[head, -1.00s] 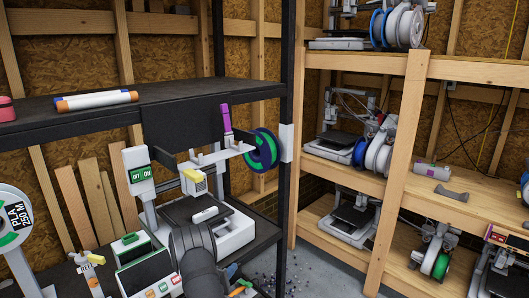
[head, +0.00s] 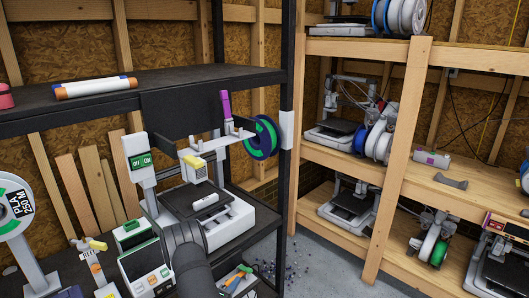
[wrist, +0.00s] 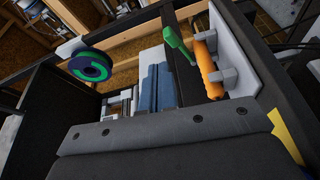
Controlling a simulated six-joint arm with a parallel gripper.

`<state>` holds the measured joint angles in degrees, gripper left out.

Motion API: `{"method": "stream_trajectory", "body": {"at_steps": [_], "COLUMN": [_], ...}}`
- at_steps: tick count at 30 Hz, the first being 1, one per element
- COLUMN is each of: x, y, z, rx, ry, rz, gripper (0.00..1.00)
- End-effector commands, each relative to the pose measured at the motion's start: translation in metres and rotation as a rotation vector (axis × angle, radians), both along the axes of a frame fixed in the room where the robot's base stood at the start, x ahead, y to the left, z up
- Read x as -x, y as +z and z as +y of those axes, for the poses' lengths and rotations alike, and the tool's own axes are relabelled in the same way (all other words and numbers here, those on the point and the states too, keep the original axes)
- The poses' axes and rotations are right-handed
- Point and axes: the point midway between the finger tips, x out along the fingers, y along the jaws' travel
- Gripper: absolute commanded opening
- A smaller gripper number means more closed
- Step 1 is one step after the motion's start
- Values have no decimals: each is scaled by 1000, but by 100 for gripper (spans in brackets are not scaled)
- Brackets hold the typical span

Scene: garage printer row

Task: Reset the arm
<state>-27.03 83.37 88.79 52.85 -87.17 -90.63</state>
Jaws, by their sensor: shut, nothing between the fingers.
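My gripper (wrist: 158,131) shows in the wrist view as a wide dark grey bolted piece across the lower part. It is shut with nothing in it. Beyond it are a white holder with an orange-handled tool and a green-handled tool. In the head view my dark grey arm rises from the bottom edge, in front of the printer (head: 228,228); the gripper cannot be made out there. The printer stands on the black shelf, with a small white part (head: 205,201) on its bed.
A green and blue spool (head: 262,137) hangs on the printer's right; it also shows in the wrist view (wrist: 91,66). A control box (head: 147,268) stands close left of my arm. A black shelf (head: 200,80) spans above. Wooden racks with printers stand right, across open floor.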

Motion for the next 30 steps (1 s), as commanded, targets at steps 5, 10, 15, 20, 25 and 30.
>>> {"method": "stream_trajectory", "body": {"at_steps": [5, 10, 15, 20, 25, 30], "x": [33, 62, 85, 84, 60, 30], "y": [-1, -2, -3, -2, -1, 0], "z": [18, 32, 43, 40, 28, 14], "rx": [2, 3, 2, 0, -1, -1], "ry": [4, 4, 3, -5, -4, -5], "rz": [3, 1, 2, -2, -1, -1], "gripper": [0, 0, 0, 0, 0, 0]}}
